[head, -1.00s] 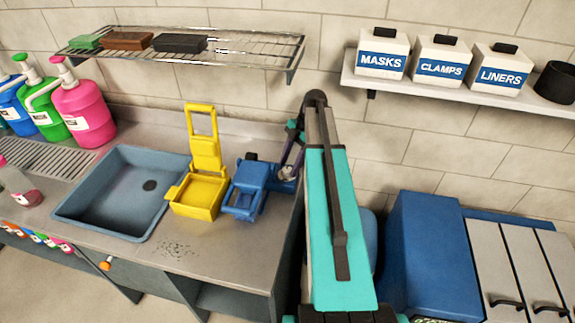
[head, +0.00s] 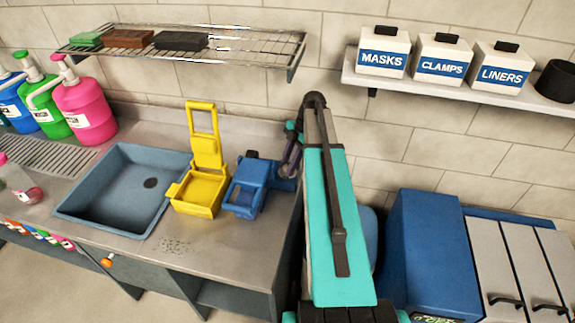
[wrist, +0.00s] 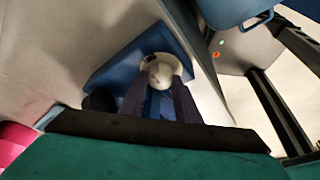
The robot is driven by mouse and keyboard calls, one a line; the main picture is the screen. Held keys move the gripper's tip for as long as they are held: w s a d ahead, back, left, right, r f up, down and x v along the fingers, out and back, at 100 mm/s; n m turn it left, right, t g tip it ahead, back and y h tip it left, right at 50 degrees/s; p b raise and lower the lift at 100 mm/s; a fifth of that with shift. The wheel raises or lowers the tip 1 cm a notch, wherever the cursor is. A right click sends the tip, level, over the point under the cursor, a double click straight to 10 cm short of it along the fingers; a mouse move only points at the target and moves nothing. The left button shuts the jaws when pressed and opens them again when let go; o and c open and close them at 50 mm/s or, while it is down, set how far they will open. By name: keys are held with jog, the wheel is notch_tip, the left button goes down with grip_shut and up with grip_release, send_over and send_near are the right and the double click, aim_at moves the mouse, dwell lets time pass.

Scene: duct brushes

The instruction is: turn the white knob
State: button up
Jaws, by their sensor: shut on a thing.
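The white knob (wrist: 162,66) shows in the wrist view as a pale round shape against a blue body, between the tips of my two dark purple fingers. My gripper (wrist: 160,88) is shut on it. In the head view my gripper (head: 290,160) is at the right side of the blue device (head: 246,189) on the counter, partly hidden by my arm. The knob cannot be made out there now. How far the knob is turned cannot be told.
A yellow wringer-like device (head: 200,190) stands left of the blue one, beside the sink (head: 118,190). A wire rack (head: 250,45) hangs above. A blue cabinet (head: 425,255) stands right of my arm. The front counter is clear.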

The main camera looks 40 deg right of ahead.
jog(key=shift+s+d, duration=0.1)
